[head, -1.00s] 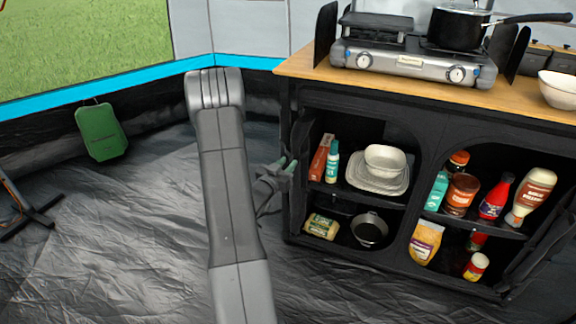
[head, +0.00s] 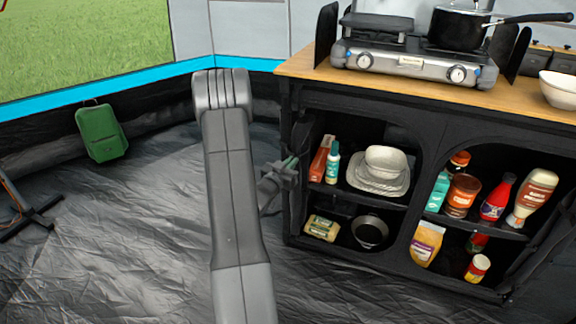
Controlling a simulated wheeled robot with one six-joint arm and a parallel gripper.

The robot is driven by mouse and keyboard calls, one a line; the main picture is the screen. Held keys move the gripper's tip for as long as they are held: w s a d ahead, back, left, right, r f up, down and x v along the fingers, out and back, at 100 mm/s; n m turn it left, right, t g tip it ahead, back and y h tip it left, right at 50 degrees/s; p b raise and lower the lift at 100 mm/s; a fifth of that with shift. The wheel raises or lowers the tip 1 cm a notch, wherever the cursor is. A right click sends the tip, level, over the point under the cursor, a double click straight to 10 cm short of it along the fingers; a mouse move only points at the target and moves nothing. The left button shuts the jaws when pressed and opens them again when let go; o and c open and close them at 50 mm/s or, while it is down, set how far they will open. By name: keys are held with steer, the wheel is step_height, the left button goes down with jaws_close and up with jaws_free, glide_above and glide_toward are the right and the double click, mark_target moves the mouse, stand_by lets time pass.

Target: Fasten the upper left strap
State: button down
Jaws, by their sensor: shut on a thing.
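The black fabric cabinet (head: 432,130) stands at the right with its front open. My gripper (head: 289,163) is small in the head view, at the cabinet's upper left front edge, beside the left opening. Its green-tipped fingers are close together, shut on what appears to be the upper left strap. The strap is too dark and small to make out against the black fabric. My own grey arm stands in front, left of the cabinet, and hides part of the floor and wall behind it.
The wooden top (head: 300,66) bears a camping stove (head: 410,62), a black pot (head: 458,28) and a white bowl (head: 558,90). Shelves hold dishes (head: 384,165), bottles and jars. A green bag (head: 102,133) hangs at the left wall.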

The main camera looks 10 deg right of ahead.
mark_target(303, 157)
steer(key=d, duration=0.1)
steer(key=d+b, duration=0.1)
steer(key=shift+w+d+f, duration=0.1)
steer(key=shift+w+d, duration=0.1)
steer(key=shift+d, duration=0.1)
steer(key=c, duration=1.6)
jaws_free()
steer(key=shift+d, duration=0.25)
steer(key=shift+s+a, duration=0.1)
steer(key=shift+s+a, duration=0.2)
steer(key=shift+a, duration=0.05)
steer(key=p+v, duration=0.2)
steer(key=v, duration=1.1)
